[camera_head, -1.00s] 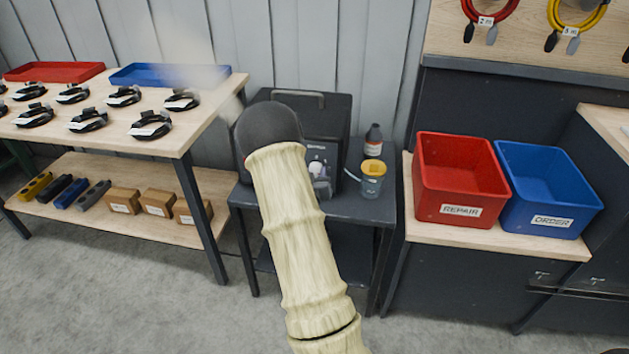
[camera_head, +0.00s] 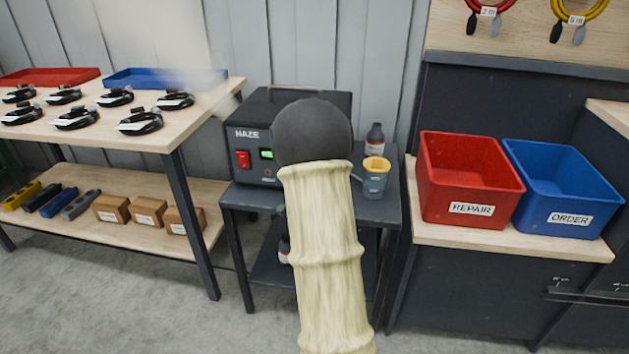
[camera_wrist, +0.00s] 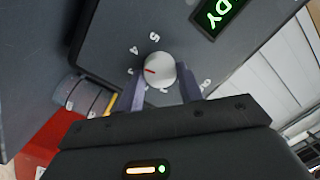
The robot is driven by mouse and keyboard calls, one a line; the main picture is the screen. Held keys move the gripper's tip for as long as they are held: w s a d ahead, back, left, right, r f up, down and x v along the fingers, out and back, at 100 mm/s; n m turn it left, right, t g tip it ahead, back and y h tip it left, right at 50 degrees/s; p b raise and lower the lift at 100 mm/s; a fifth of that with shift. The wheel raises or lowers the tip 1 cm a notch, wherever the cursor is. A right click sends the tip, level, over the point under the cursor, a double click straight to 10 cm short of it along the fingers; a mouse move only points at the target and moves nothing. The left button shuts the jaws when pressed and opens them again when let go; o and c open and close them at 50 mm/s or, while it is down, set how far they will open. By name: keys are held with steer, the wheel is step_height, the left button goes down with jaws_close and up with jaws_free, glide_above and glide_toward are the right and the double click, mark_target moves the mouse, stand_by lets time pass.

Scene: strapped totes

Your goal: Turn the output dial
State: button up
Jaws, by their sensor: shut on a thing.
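The black haze machine (camera_head: 262,115) stands on a small dark side table, with a red switch (camera_head: 243,159) and a lit green display (camera_head: 266,154) on its front. In the wrist view its pale round output dial (camera_wrist: 160,71) shows a red mark pointing left, with printed numbers around it. Part of the green display (camera_wrist: 222,12) shows the letters "DY". My gripper (camera_wrist: 163,84) is shut on the dial, one finger on each side. In the head view my arm hides the dial and gripper.
A grey cup with a yellow rim (camera_head: 374,178) and a dark bottle (camera_head: 375,140) stand right of the machine. A red REPAIR bin (camera_head: 468,190) and blue ORDER bin (camera_head: 566,196) stand further right. A wooden bench (camera_head: 160,130) is at left, with pale mist above.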

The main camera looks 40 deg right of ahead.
steer(key=shift+a+f+m+b, duration=0.1)
steer(key=shift+f+m+b, duration=0.05)
steer(key=shift+m+b, duration=0.5)
steer(key=shift+a+f+m+b, duration=0.1)
steer(key=shift+f+m+b, duration=0.05)
steer(key=shift+m+b, duration=0.45)
steer(key=shift+r+m, duration=0.1)
steer(key=shift+m, duration=0.15)
steer(key=shift+t, duration=0.3)
steer(key=o, duration=1)
steer(key=shift+w, duration=0.1)
steer(key=shift+d, duration=0.1)
steer(key=shift+s+r, duration=0.1)
steer(key=shift+s, duration=0.1)
steer(key=shift+b+v, duration=5.8)
steer(key=shift+v, duration=2.8)
